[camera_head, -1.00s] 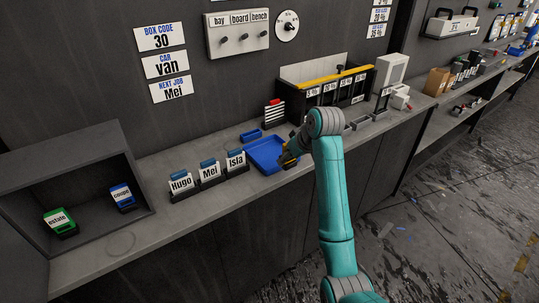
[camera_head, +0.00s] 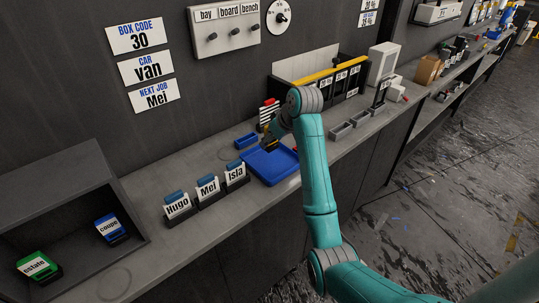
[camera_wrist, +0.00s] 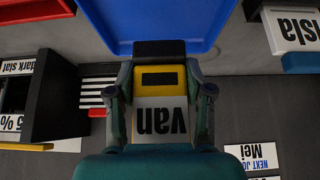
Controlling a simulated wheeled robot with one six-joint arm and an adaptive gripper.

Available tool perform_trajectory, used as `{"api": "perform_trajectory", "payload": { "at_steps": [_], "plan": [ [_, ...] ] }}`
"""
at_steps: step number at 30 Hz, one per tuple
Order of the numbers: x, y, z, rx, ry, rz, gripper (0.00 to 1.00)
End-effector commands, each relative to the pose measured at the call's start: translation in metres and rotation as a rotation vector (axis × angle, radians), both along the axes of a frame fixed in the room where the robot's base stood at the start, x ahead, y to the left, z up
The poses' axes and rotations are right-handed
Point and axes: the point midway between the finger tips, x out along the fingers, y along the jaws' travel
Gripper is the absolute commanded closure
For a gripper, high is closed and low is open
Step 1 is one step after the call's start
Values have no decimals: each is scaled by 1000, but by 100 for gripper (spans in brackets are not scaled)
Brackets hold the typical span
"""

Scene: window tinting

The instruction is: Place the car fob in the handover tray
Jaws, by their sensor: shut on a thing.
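The car fob (camera_wrist: 160,80) has a yellow and black body and a white label reading "van", upside down in the wrist view. My gripper (camera_wrist: 160,92) is shut on it, one finger on each side. In the head view my gripper (camera_head: 270,142) is over the back part of the blue tray (camera_head: 276,170), and the fob is mostly hidden there. The blue tray lies on the bench and also fills the top of the wrist view (camera_wrist: 150,22). The gap between fob and tray is hard to judge.
Card holders Hugo (camera_head: 178,207), Mei (camera_head: 208,190) and Isla (camera_head: 236,175) stand left of the tray. Estate (camera_head: 38,266) and coupe (camera_head: 109,229) fobs sit in the grey cubby.

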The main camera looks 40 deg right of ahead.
Motion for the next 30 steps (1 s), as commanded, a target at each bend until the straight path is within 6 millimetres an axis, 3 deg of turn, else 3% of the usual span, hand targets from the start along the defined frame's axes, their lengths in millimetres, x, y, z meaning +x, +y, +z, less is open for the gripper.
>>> {"api": "perform_trajectory", "payload": {
  "at_steps": [16,27,28,30],
  "plan": [
    [0,0,-57,0,0,0,85],
    [0,0,-62,0,-1,0,85],
    [0,0,-63,0,0,0,46],
    [0,0,-62,0,-1,0,29]
  ]
}}
